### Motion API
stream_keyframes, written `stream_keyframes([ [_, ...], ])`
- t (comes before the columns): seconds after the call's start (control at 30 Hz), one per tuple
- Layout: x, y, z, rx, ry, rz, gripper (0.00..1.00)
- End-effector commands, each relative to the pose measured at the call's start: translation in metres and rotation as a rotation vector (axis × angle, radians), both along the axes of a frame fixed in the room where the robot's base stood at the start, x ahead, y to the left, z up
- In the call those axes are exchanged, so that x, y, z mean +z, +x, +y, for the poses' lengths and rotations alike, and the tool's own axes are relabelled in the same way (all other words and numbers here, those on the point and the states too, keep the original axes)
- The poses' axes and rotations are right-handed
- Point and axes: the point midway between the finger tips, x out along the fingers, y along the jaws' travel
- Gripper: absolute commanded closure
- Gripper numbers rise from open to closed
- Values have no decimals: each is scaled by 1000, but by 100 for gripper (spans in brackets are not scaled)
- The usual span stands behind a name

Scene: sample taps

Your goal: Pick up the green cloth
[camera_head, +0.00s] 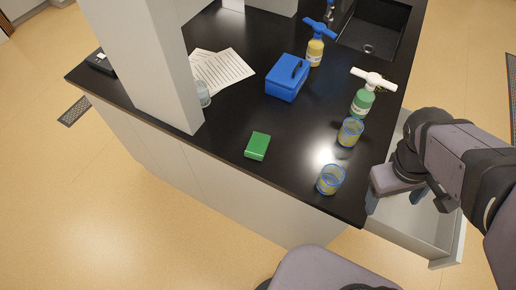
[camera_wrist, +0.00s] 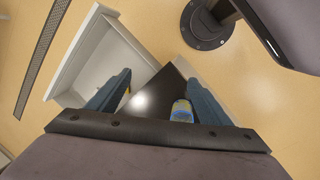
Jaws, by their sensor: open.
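The green cloth (camera_head: 257,146) is a small folded block lying flat on the black counter (camera_head: 215,120), near its front edge. My gripper (camera_head: 395,200) is at the right of the head view, past the counter's right edge and above an open drawer. It is well apart from the cloth, to its right. In the wrist view my gripper (camera_wrist: 160,84) shows two blue fingers spread apart with nothing held between them. The cloth does not show in the wrist view.
A white pillar (camera_head: 155,60) stands left. The drawer (camera_head: 425,225) is open.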

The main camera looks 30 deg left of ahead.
Motion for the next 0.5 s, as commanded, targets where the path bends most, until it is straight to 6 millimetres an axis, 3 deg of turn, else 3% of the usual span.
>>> stream_keyframes([
  [0.03,-11,10,9,138,-47,0,27],
  [0.17,-19,39,37,538,-205,-8,27],
  [0.27,-21,64,72,868,-352,-25,27],
  [0.4,-19,89,140,1305,-581,-69,27],
  [0.5,-14,95,196,1576,-754,-113,27],
])
